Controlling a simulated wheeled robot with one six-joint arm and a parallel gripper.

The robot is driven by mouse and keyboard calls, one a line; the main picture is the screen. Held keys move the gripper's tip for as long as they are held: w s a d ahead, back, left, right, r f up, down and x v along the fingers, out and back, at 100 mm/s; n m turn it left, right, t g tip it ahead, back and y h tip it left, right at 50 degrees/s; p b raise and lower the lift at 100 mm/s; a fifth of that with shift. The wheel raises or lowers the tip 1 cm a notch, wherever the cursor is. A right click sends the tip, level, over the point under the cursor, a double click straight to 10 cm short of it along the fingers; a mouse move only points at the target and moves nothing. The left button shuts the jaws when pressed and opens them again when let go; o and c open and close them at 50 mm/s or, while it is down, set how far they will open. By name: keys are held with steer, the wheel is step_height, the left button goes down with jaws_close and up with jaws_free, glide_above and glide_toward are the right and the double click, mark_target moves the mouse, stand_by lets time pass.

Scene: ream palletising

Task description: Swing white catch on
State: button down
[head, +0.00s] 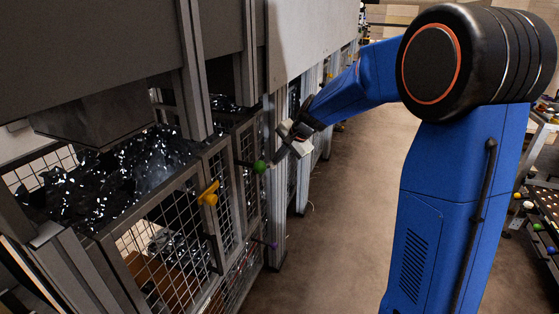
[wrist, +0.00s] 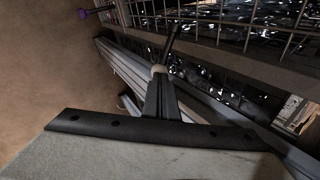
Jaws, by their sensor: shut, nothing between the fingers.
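The white catch shows in the wrist view as a pale round knob (wrist: 159,70) on the end of a dark rod that runs up toward the mesh. My gripper (wrist: 160,84) is shut and empty, with its fingertips right at the knob; I cannot tell whether they touch it. In the head view my gripper (head: 277,160) is beside the frame post, close to the green knob in the picture. I cannot make out the white knob in the head view.
A green knob (head: 259,167), a yellow catch (head: 209,193) and a purple knob (head: 274,245) sit on the mesh-panelled frame at left. The purple knob also shows in the wrist view (wrist: 84,14). Open brown floor (head: 345,220) lies right of the frame.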

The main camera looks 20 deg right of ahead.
steer(key=shift+w, duration=0.3)
steer(key=shift+s, duration=0.2)
steer(key=d+v, duration=0.1)
steer(key=v, duration=1.3)
steer(key=s+a+f+n+h, duration=0.15)
steer(key=s+n, duration=0.35)
steer(key=s, duration=1.5)
steer(key=s+d+f+n+h, duration=0.1)
steer(key=s+f+n, duration=0.2)
steer(key=s, duration=0.7)
steer(key=s+d+f+n+g+h, duration=0.1)
steer(key=s+f+n, duration=0.2)
steer(key=s, duration=0.7)
steer(key=shift+d+f, duration=0.3)
steer(key=shift+f, duration=0.65)
